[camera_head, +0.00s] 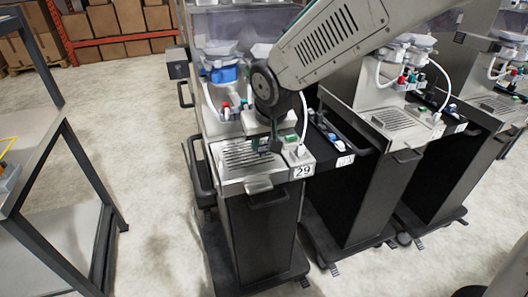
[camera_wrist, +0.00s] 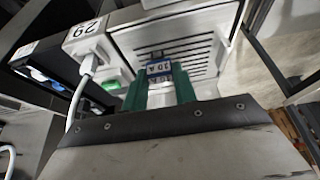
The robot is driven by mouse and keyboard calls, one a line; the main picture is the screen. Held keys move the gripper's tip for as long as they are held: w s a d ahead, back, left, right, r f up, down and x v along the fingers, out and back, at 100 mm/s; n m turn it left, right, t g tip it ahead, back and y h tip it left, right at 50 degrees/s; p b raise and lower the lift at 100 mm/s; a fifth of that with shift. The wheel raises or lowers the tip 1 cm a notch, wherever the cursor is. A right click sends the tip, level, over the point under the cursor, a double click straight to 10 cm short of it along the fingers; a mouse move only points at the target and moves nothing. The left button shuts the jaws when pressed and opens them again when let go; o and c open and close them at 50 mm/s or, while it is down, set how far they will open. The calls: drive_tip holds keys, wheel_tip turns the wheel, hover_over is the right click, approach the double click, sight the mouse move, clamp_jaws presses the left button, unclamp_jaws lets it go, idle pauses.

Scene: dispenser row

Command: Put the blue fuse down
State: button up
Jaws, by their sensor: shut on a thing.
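My gripper (camera_wrist: 160,84) has green fingers and is shut on the blue fuse (camera_wrist: 158,68), which shows a label reading "10 A" between the fingertips. In the head view my gripper (camera_head: 270,143) points down over the slatted metal tray (camera_head: 236,158) of the dispenser numbered 29. The fuse is too small and covered to make out clearly in the head view. In the wrist view the slatted tray (camera_wrist: 203,60) lies behind the fuse. I cannot tell whether the fuse touches it.
A white plug with a cable (camera_wrist: 88,63) and a green button (camera_wrist: 111,84) sit beside the tray. More dispensers (camera_head: 375,160) stand to the right. A metal table (camera_head: 40,150) stands at left, with open floor between it and dispenser 29.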

sight(263, 154)
drive_tip(key=shift+f, duration=1.75)
drive_tip(key=shift+f, duration=0.2)
drive_tip(key=o, duration=1)
drive_tip(key=shift+r, duration=0.55)
drive_tip(key=v, duration=1.1)
drive_tip(key=shift+s+d+r, duration=0.1)
drive_tip(key=shift+s+r, duration=0.05)
drive_tip(key=shift+r, duration=0.05)
